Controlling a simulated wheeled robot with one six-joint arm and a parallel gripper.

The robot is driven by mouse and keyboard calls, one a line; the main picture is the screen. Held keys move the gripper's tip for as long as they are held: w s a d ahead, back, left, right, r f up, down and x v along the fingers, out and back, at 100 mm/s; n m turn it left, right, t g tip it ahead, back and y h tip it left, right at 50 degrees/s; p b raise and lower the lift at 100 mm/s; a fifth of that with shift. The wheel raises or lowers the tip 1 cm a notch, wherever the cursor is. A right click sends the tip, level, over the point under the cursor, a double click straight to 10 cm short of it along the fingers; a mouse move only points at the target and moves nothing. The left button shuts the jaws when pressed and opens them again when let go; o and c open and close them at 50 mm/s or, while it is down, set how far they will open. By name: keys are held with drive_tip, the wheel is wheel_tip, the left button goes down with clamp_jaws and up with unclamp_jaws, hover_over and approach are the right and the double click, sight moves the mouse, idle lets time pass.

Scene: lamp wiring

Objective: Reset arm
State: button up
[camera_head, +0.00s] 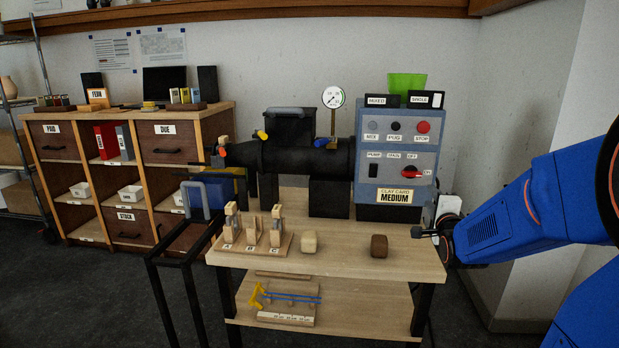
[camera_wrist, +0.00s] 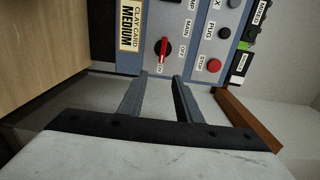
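My blue arm reaches in from the right edge of the head view. My gripper (camera_head: 424,234) is at the right end of the wooden table, in front of and below the control box. In the wrist view my gripper (camera_wrist: 160,88) shows two grey fingers spread apart with nothing between them. Beyond the fingers is the grey-blue control box (camera_head: 394,147), with a red rotary switch (camera_wrist: 163,48), a red stop button (camera_wrist: 214,66) and a "CLAY CARD MEDIUM" label (camera_wrist: 129,25).
The table (camera_head: 345,250) bears a rack (camera_head: 252,240) of tools marked A, B and C, a tan block (camera_head: 309,241) and a brown block (camera_head: 379,246). A black machine (camera_head: 300,155) stands behind. A wall (camera_head: 520,130) is close on the right.

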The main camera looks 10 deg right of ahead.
drive_tip(key=s+a+f+n+g+y, duration=0.1)
drive_tip(key=s+a+f+n+g, duration=0.2)
drive_tip(key=s+a+n, duration=0.3)
drive_tip(key=s+a+f+n+g+y, duration=0.2)
drive_tip(key=s+a+n+g, duration=0.3)
drive_tip(key=s, duration=1.2)
drive_tip(key=s+a+f+n+g+y, duration=0.2)
drive_tip(key=s+a+f+n+g, duration=0.2)
drive_tip(key=s+a+n, duration=0.4)
drive_tip(key=s+f+n, duration=0.1)
drive_tip(key=s+n, duration=0.1)
drive_tip(key=s, duration=0.2)
drive_tip(key=shift+a, duration=0.15)
